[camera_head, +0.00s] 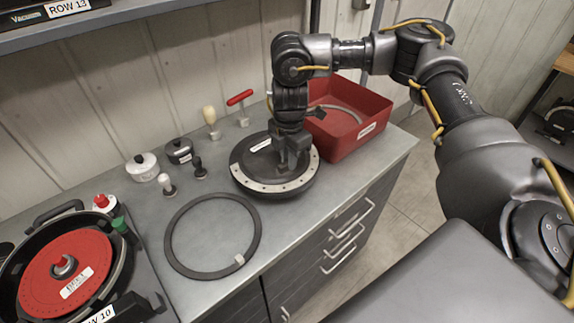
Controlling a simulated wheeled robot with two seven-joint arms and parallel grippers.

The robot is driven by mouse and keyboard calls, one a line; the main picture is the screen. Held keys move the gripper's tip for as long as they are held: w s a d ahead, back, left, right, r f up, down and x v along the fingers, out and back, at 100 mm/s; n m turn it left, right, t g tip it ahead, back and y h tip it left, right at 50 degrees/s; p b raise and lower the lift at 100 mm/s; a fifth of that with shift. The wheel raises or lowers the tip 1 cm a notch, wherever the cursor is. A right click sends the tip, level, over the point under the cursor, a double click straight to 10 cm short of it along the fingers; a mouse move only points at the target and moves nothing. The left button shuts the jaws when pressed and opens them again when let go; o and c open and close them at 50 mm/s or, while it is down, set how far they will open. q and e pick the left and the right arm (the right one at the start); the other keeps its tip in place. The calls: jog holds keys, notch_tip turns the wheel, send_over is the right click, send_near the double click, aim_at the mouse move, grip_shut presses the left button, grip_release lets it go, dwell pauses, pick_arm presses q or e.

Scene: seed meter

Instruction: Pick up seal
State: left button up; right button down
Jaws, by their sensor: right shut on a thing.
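A thin black ring seal (169,240) lies flat on the grey counter, with a small pale tag on its lower right part. A second, greyish ring (342,108) lies partly visible inside the red bin (384,115). My right gripper (288,160) points down onto a round black cover (252,165) with a silver dotted rim, behind and right of the flat seal. It is shut on the cover's middle part, which the fingers largely hide. It is apart from both rings. My left gripper is not in view.
A black housing with a red disc (38,267) stands at the left. Two small pots (142,167), two small knobbed tools (167,185), a wooden-handled tool (209,116) and a red T-handle (240,97) stand behind the seal. Counter (140,222) around the seal is clear.

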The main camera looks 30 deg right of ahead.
jog(key=shift+w+f, duration=0.15)
notch_tip(320, 180, down, 3)
jog(key=shift+w+r+p, duration=0.1)
jog(key=shift+p, duration=0.5)
jog(key=shift+f, duration=0.3)
jog(key=shift+f, duration=0.15)
jog(key=c, duration=1.4)
grip_release()
jog(key=shift+o, duration=0.2)
